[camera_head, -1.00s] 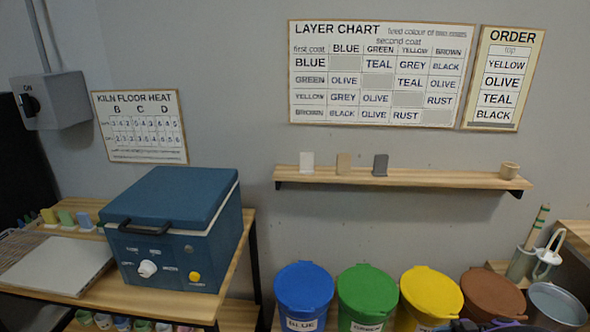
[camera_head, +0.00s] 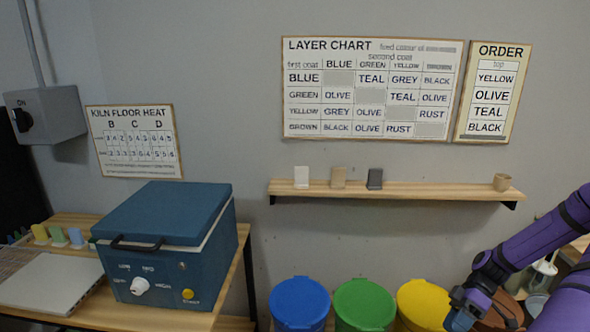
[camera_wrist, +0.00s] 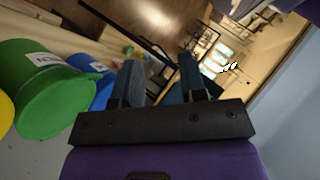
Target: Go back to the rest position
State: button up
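My purple arm reaches in from the right in the head view, with my gripper (camera_head: 462,312) low in front of the yellow-lidded bucket (camera_head: 422,300). In the wrist view my gripper (camera_wrist: 160,70) shows two dark fingers standing apart, with nothing between them. The view there is steeply tilted, and the fingers are clear of the buckets.
A blue bucket (camera_head: 299,300) and a green bucket (camera_head: 364,302) stand left of the yellow one. A brown bucket is mostly hidden behind my arm. A blue kiln (camera_head: 170,240) stands on the left table. A wall shelf (camera_head: 430,191) holds tiles and a small cup.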

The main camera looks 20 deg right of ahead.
jog(key=w+a+r+m+h, duration=0.2)
jog(key=a+r+h, duration=0.1)
jog(key=r, duration=0.5)
jog(key=w+a+r+m+h, duration=0.1)
jog(key=w+a+r+h, duration=0.2)
jog(key=r, duration=0.5)
jog(key=w+a+r+m+h, duration=0.2)
jog(key=a+r+h, duration=0.15)
jog(key=r, duration=0.45)
jog(key=s+a+r+m+t, duration=0.2)
jog(key=s+a+r+t, duration=0.2)
jog(key=a+r, duration=0.3)
jog(key=s+a+r+m+t+h, duration=0.1)
jog(key=s+a+r+m+t, duration=0.1)
jog(key=s+a+r+t, duration=0.2)
jog(key=s+a+r, duration=0.3)
jog(key=r, duration=0.3)
jog(key=shift+a+r, duration=0.25)
jog(key=shift+r, duration=0.15)
